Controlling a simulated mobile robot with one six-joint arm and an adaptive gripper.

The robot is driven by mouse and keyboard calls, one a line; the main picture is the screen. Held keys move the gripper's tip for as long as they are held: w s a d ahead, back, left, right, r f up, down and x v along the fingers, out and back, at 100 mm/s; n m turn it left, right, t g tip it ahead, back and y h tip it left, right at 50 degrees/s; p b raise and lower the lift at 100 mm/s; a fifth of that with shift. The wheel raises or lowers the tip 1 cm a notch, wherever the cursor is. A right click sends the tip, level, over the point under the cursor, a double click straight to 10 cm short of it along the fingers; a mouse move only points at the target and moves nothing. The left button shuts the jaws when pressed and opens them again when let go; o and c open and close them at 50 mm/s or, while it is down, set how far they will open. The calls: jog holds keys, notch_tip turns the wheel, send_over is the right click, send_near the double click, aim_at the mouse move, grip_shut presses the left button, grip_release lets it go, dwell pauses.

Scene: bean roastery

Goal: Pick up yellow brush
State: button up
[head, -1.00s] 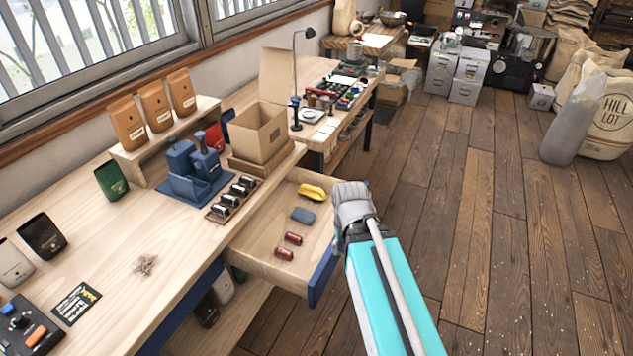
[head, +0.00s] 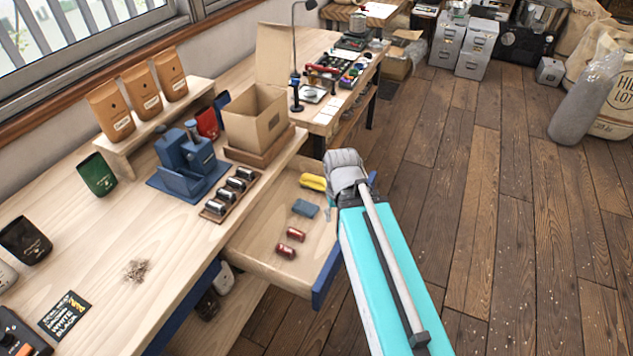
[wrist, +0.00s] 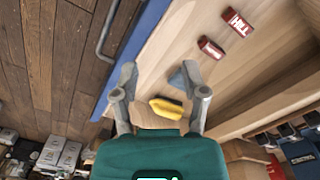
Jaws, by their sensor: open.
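The yellow brush (head: 312,182) lies in the open wooden drawer (head: 262,255), near its far end. In the wrist view the brush (wrist: 166,108) shows yellow with a dark edge, between and beyond my open fingers. My gripper (wrist: 160,95) is open and empty, one finger on each side of the brush in that view. In the head view my gripper (head: 332,205) is above the drawer's right side, close to the brush. I cannot tell the exact height between them.
The drawer's blue front (head: 327,275) stands at the right. A cardboard box (head: 255,120) and a row of dark-and-silver canisters (head: 227,193) stand on the bench.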

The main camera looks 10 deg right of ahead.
jog(key=o, duration=0.4)
jog(key=shift+w, duration=0.25)
jog(key=shift+o, duration=1)
jog(key=shift+n, duration=0.9)
jog(key=w, duration=0.4)
jog(key=shift+w+a+f+b, duration=0.35)
jog(key=shift+a, duration=0.05)
jog(key=n+t+y+b, duration=0.1)
jog(key=n+b, duration=0.2)
jog(key=n, duration=0.6)
send_near(316, 177)
jog(key=r, duration=0.1)
jog(key=shift+s+d+p, duration=0.1)
jog(key=shift+d+p, duration=0.2)
jog(key=f+b, duration=0.5)
jog(key=a+f+b, duration=0.1)
jog(key=f+b, duration=0.2)
jog(key=shift+w, duration=0.35)
jog(key=shift+f+b, duration=0.2)
jog(key=shift+b, duration=0.1)
jog(key=shift+f, duration=0.1)
